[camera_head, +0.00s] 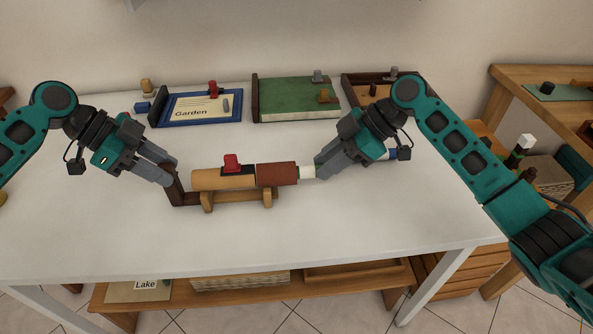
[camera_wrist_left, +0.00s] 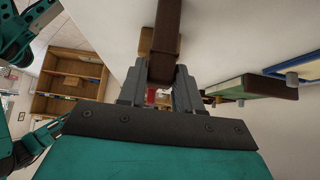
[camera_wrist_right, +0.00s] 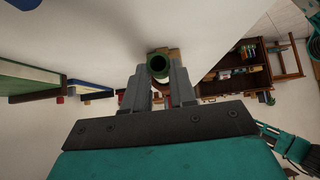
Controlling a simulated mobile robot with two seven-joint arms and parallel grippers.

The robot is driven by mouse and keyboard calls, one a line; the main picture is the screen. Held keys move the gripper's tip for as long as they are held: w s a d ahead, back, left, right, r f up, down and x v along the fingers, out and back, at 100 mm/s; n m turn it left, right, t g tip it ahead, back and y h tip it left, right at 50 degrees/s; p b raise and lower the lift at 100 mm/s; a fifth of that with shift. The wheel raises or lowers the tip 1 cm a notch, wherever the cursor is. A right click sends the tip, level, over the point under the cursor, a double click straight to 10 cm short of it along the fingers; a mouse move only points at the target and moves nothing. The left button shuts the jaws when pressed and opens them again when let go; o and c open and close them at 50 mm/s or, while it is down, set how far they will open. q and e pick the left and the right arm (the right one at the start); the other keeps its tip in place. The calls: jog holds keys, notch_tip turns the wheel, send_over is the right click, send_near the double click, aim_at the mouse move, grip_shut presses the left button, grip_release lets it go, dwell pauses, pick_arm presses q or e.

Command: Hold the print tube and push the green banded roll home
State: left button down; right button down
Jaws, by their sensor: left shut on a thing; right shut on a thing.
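The print tube (camera_head: 225,180) lies level on a wooden cradle (camera_head: 238,197), tan on the left with a dark red section (camera_head: 277,174) on the right. A dark brown upright (camera_head: 177,187) stands at its left end. My left gripper (camera_head: 172,177) is shut on that upright, which also shows in the left wrist view (camera_wrist_left: 166,30). The green banded roll (camera_head: 307,172) shows as a short white length between the tube's right mouth and my right gripper (camera_head: 320,168). My right gripper is shut on the roll, whose green hollow end (camera_wrist_right: 158,66) shows between the fingers in the right wrist view.
A red-knobbed piece (camera_head: 232,163) sits on top of the tube. Behind are a blue-framed Garden tray (camera_head: 203,108), a green tray (camera_head: 298,98) and a brown tray (camera_head: 371,88). A blue-ended item (camera_head: 392,154) lies behind my right gripper. The front of the white table is clear.

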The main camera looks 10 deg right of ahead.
jog(key=shift+a, duration=0.2)
dwell(0.3)
jog(key=c, duration=0.8)
grip_release()
jog(key=shift+c, duration=0.2)
jog(key=shift+d, duration=0.1)
jog(key=v, duration=1.2)
pick_arm(q)
jog(key=c, duration=0.7)
grip_release()
